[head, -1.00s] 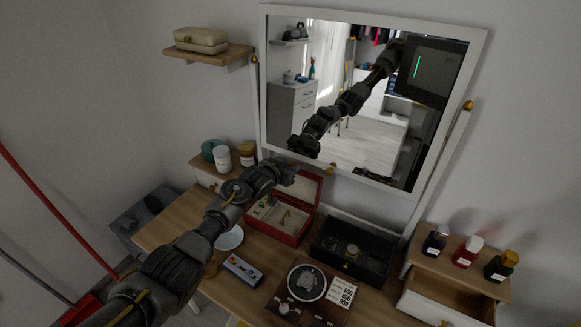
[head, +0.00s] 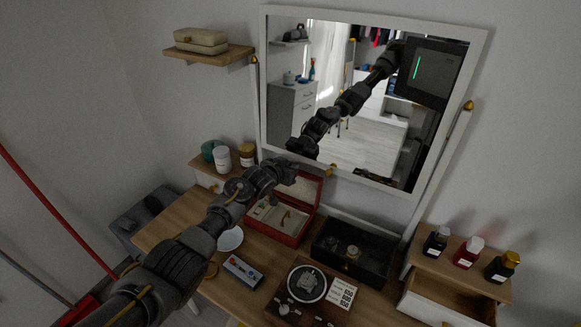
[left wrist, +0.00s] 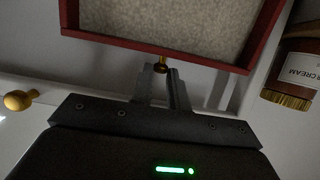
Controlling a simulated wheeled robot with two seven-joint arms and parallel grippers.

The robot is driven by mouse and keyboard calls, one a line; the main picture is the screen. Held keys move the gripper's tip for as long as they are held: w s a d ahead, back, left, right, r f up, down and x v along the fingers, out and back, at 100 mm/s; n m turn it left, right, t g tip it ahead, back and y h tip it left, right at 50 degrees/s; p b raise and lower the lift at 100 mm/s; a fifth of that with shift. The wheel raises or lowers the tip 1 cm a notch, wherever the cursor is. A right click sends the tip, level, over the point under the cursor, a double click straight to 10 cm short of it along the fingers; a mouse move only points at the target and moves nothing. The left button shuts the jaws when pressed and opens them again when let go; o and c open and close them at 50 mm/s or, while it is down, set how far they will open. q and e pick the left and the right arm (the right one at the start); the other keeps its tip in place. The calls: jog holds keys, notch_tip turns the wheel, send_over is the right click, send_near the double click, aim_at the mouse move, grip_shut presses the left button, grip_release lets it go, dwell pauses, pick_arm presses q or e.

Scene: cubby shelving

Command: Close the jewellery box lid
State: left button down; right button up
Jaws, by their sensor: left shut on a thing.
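The red jewellery box (head: 283,235) stands open on the wooden dressing table, jewellery in its pale compartments. Its lid (head: 308,190) is raised at the back, partly hidden by my left gripper. In the left wrist view the lid's red rim (left wrist: 150,46) surrounds a pale lining, with a small gold clasp (left wrist: 161,66) at its edge. My left gripper (head: 290,168) is at the lid's upper edge; in the left wrist view its fingers (left wrist: 161,74) are close together and shut at the clasp. The exact contact is hard to see. My right gripper is not in view.
A black watch box (head: 336,265) stands right of the jewellery box. A mirror (head: 345,150) rises close behind. A cream jar (head: 247,155) stands on the side shelf.

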pick_arm(q)
jog(key=shift+s+f, duration=0.1)
jog(key=s+a+f+t+h+b, duration=0.2)
jog(key=s+a+t+h+b, duration=0.2)
jog(key=s+b, duration=0.3)
jog(key=shift+s+a+t, duration=0.4)
jog(key=shift+a+t, duration=0.25)
jog(key=shift+t, duration=0.25)
